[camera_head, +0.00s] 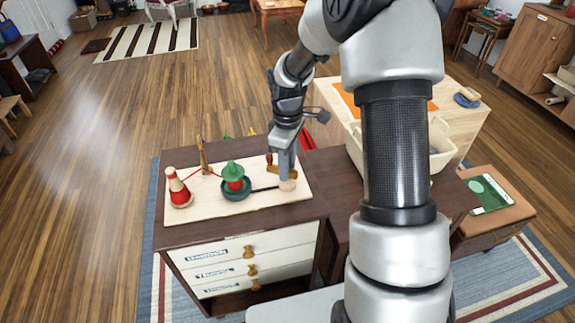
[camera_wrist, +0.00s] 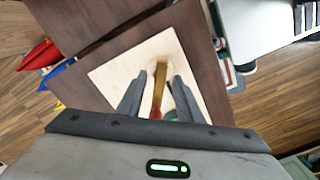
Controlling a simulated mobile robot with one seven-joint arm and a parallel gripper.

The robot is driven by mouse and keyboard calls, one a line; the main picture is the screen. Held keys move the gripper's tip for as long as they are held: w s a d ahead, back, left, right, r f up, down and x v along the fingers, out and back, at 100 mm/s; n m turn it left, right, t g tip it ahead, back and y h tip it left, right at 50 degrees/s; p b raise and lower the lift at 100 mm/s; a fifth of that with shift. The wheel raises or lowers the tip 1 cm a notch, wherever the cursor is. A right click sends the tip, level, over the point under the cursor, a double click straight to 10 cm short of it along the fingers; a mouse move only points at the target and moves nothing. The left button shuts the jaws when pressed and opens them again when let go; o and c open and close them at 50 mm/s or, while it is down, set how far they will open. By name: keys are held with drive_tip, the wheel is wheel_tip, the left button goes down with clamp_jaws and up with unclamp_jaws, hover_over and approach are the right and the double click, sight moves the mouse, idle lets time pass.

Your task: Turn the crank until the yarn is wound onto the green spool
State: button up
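A pale board (camera_head: 215,207) lies on a dark cabinet. On it, at left, stands a cone of red yarn (camera_head: 179,188); a strand runs past a wooden post (camera_head: 203,160) towards the green spool (camera_head: 234,171), which has red under its top and sits on a teal base (camera_head: 236,192). A dark link runs from that base towards the crank's round wooden base (camera_head: 287,185). The wooden crank arm (camera_wrist: 159,84) has a red handle (camera_head: 269,159). My gripper (camera_head: 287,176) is above the crank. In the wrist view, its fingers (camera_wrist: 160,78) are apart, with the crank arm between them.
A cream bin (camera_head: 438,140) stands right of the cabinet, partly hidden by my arm. A pale wooden table (camera_head: 463,118) and a low stool (camera_head: 500,215) with a green-and-white item are at right. Red items (camera_head: 306,140) lie behind the board. Open floor is left.

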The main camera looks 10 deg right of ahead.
clamp_jaws()
drive_tip(key=shift+m, duration=0.4)
drive_tip(key=m+p, duration=0.1)
drive_tip(key=m, duration=0.4)
drive_tip(key=shift+m, duration=0.3)
drive_tip(key=m+p, duration=0.1)
drive_tip(key=m, duration=0.4)
drive_tip(key=shift+m, duration=0.3)
drive_tip(key=m+p, duration=0.2)
drive_tip(key=m, duration=0.4)
drive_tip(key=shift+r, duration=0.1)
drive_tip(key=m+p, duration=0.1)
drive_tip(key=m, duration=0.2)
drive_tip(key=shift+m, duration=0.3)
drive_tip(key=shift+m+p, duration=0.85)
drive_tip(key=shift+m, duration=0.65)
